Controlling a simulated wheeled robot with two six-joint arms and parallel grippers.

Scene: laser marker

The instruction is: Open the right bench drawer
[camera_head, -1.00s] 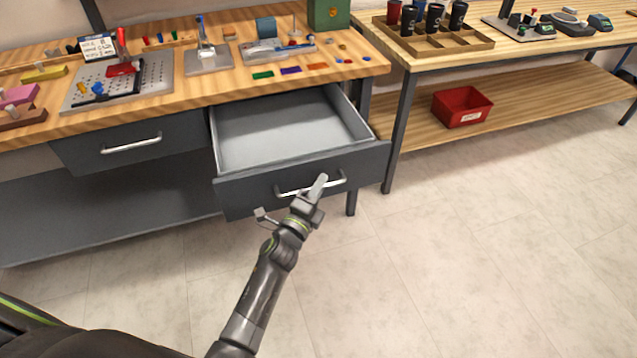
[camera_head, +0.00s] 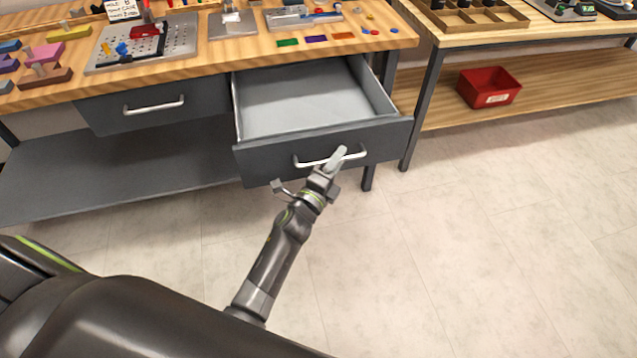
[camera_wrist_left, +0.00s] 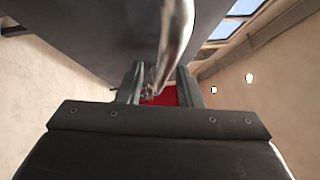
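The right bench drawer (camera_head: 260,162) is dark grey and stands pulled well out from under the wooden bench top, its light grey inside (camera_head: 305,105) empty. Its silver bar handle (camera_head: 307,163) is on the front and also shows in the left wrist view (camera_wrist_left: 175,38). My left gripper (camera_head: 337,158) is at the right half of this handle. In the left wrist view its fingers (camera_wrist_left: 158,88) stand apart on either side of the bar, with red background visible in the gap. Whether one finger touches the bar is unclear. My right gripper is not in view.
The left bench drawer (camera_head: 153,108) is shut. The bench top (camera_head: 235,60) holds a perforated plate, coloured blocks and small tags. A second bench at right has a red bin (camera_head: 487,88) on its lower shelf (camera_head: 570,80). The floor (camera_head: 480,240) in front is clear.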

